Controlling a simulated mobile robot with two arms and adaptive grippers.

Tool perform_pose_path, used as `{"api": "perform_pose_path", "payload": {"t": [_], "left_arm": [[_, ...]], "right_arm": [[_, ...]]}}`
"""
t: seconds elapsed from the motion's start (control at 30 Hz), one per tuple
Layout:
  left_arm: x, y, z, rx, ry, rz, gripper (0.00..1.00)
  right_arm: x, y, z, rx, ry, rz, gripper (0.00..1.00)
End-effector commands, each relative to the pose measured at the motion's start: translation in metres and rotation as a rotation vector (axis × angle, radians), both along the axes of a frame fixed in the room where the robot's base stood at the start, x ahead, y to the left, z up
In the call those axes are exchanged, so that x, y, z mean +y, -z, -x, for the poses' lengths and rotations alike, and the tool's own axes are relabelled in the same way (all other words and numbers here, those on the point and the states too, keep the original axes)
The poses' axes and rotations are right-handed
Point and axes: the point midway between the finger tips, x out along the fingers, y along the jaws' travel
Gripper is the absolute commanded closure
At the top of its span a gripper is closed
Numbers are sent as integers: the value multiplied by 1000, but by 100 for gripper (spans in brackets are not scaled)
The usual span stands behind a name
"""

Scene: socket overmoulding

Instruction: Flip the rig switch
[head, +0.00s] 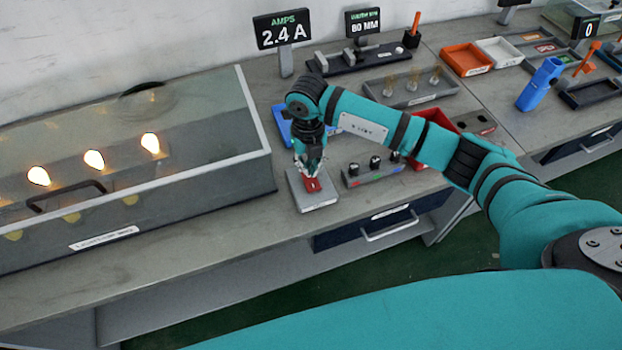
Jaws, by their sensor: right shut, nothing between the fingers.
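The rig switch (312,184) is a small red rocker on a grey box (317,202) near the front of the bench. My right gripper (311,172) points down over the switch, shut and empty, with its tips at or just above the red part. I cannot tell whether they touch. The gripper hides part of the switch. Three bulbs (94,159) glow inside the glass-covered lamp rig (150,200) on the left. A sign (282,30) reads "AMPS 2.4 A". My left gripper is not in view.
A block with black knobs (374,175) stands right of the switch box. A blue tray (281,122) and a red bin (442,120) lie behind, partly hidden by my arm. A tray with bulbs (411,88) stands further back. Bare bench lies in front of the lamp rig.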

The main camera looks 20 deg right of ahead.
Motion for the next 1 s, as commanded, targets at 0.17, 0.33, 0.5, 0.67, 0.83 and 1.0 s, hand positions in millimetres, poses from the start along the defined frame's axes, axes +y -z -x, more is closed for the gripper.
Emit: {"api": "perform_pose_path", "payload": {"t": [0.17, 0.33, 0.5, 0.67, 0.83, 1.0], "left_arm": [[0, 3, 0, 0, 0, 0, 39], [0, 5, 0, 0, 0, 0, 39], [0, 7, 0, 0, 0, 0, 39], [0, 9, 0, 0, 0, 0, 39], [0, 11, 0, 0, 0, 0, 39], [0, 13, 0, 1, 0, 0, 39]], "right_arm": [[0, 3, 0, 0, 0, 0, 100], [0, 6, 0, 0, 0, 0, 100], [0, 9, 0, 0, 0, 0, 100], [0, 11, 0, 0, 0, 0, 100], [0, 13, 0, 0, 1, 0, 100], [0, 16, 0, 0, 0, 0, 100]]}}
